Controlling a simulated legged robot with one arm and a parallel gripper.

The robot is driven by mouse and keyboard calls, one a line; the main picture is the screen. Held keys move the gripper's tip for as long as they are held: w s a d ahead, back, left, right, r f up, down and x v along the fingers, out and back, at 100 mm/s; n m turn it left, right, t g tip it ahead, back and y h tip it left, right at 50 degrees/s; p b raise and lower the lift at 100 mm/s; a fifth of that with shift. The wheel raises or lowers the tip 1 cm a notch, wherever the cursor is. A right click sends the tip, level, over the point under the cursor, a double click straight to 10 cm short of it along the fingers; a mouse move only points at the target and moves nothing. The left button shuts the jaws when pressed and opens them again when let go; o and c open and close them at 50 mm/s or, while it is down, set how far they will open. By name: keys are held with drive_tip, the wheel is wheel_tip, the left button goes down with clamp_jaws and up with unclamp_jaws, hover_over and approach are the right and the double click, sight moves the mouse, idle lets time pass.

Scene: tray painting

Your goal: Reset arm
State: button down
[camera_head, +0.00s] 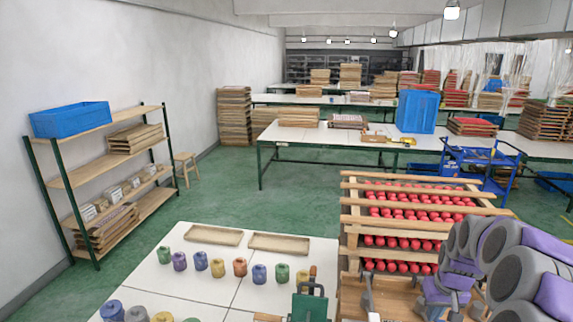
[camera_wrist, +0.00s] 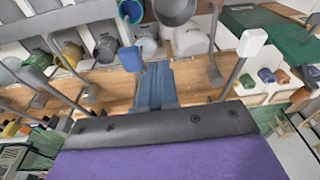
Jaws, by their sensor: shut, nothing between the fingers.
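My gripper (camera_wrist: 157,72) shows in the wrist view as two blue fingers side by side, shut and empty, in front of a grey bar and purple wrist cover. It is over a wooden bench top (camera_wrist: 105,82) with grey and blue pots and several upright handled tools around it. In the head view my grey and purple arm fills the lower right, bent, in front of the rack of red pieces (camera_head: 405,212). My fingertips cannot be made out in that view.
A white table (camera_head: 210,285) holds several colored paint pots (camera_head: 240,267) and two wooden trays (camera_head: 212,236). A shelf (camera_head: 95,180) with a blue crate (camera_head: 70,120) stands at left. Green floor (camera_head: 290,195) is clear beyond the white table.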

drive_tip(key=s+a+f+n+g+b, duration=0.15)
drive_tip(key=s+a+b, duration=0.65)
drive_tip(key=s+a, duration=1.3)
drive_tip(key=s+a+f+g+b, duration=0.1)
drive_tip(key=s+a+f+b, duration=0.1)
drive_tip(key=s, duration=0.4)
drive_tip(key=s+a+f+g+b, duration=0.1)
drive_tip(key=s+a+f+b, duration=0.1)
drive_tip(key=s, duration=0.3)
drive_tip(key=shift+s+a+f+n, duration=0.25)
drive_tip(key=shift+s+a+n, duration=0.15)
drive_tip(key=shift+a, duration=0.35)
